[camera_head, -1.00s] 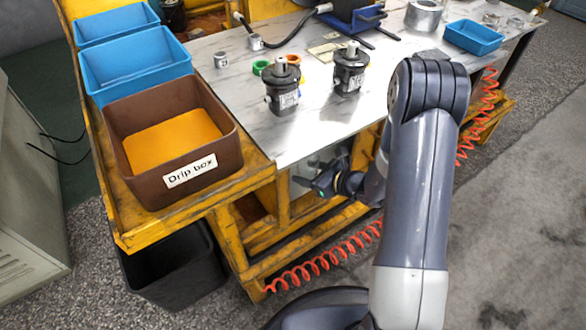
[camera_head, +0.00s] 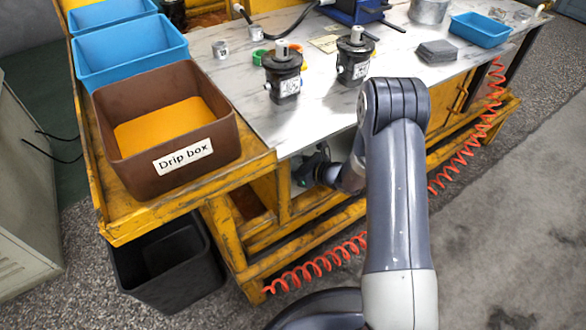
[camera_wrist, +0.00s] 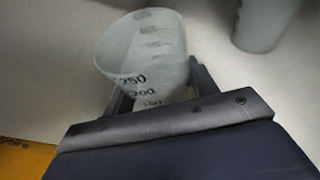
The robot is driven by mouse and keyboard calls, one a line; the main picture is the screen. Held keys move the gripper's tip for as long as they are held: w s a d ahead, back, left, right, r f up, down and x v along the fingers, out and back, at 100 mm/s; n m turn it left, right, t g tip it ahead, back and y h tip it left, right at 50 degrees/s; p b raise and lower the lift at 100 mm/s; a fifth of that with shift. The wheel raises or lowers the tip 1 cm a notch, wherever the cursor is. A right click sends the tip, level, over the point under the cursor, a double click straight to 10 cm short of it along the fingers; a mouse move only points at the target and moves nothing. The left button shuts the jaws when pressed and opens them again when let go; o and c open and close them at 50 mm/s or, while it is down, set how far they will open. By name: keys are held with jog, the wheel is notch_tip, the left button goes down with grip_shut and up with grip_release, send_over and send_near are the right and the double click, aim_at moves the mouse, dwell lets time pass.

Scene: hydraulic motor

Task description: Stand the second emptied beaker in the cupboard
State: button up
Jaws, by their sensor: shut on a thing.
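In the wrist view a clear beaker (camera_wrist: 150,50) with black volume marks is between the fingers of my gripper (camera_wrist: 155,92). My gripper is shut on it. Its rim faces away from the camera's lower edge, and its base is hidden behind the gripper body. Another beaker (camera_wrist: 262,22) stands at the top right on a pale surface, apart from the held one. In the head view my gripper (camera_head: 303,170) is under the tabletop, in the opening of the bench's cupboard (camera_head: 292,180). The held beaker cannot be made out there.
The table edge (camera_head: 300,145) is just above my gripper. Yellow frame bars (camera_head: 300,235) and a red coiled hose (camera_head: 320,262) lie below. The brown drip box (camera_head: 165,140) stands at left, and two dark motors (camera_head: 283,75) stand on the table.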

jog(key=shift+f, duration=0.15)
jog(key=o, duration=1)
